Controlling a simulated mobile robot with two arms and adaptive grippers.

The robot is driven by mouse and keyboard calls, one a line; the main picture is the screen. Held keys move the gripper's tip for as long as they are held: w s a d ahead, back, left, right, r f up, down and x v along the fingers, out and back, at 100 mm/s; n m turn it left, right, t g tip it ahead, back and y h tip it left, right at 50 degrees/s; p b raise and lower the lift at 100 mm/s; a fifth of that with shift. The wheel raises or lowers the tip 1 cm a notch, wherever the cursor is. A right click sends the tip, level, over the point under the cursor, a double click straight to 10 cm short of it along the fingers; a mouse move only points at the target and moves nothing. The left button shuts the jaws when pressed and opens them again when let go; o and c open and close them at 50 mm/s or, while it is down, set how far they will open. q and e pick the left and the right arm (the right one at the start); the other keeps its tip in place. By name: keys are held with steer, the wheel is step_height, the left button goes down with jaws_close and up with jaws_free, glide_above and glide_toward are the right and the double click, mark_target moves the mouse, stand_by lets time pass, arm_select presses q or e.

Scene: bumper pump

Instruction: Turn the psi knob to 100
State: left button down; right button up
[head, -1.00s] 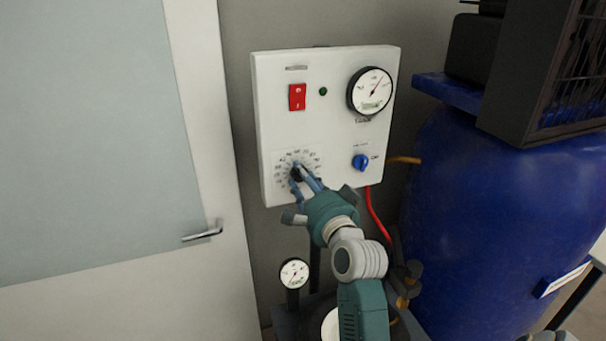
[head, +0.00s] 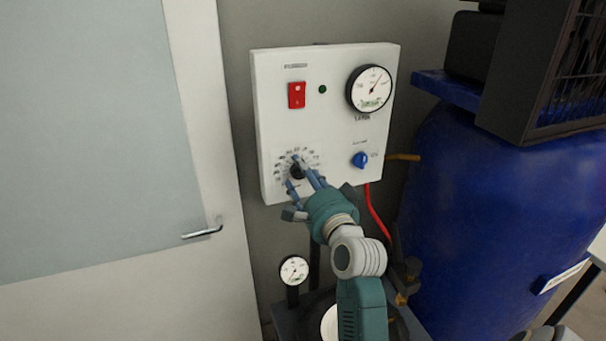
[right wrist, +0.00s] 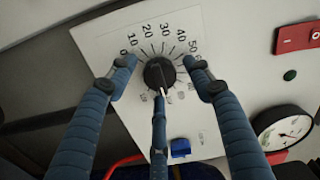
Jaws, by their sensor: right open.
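The black psi knob (head: 297,171) sits at the lower left of the white control panel (head: 335,135), amid a printed number scale. In the right wrist view the knob (right wrist: 158,73) shows the numbers 0 to 50 around its upper side and a white pointer mark at its lower edge; the lower numbers are partly hidden by a finger. My right gripper (head: 302,182) is open in front of the knob. In the wrist view two fingers stand apart to either side of it and a third reaches up below it, close to the pointer. My left gripper is not in view.
The panel also carries a red switch (head: 297,95), a green light (head: 322,89), a round gauge (head: 370,88) and a blue knob (head: 360,160). A red hose (head: 376,213) hangs below. A blue barrel (head: 490,220) stands right; a door (head: 110,150) is left. A smaller gauge (head: 294,270) stands below.

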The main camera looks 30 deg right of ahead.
mark_target(297, 131)
step_height(297, 131, up, 10)
stand_by(0.5)
steer(key=shift+f, duration=0.1)
stand_by(0.4)
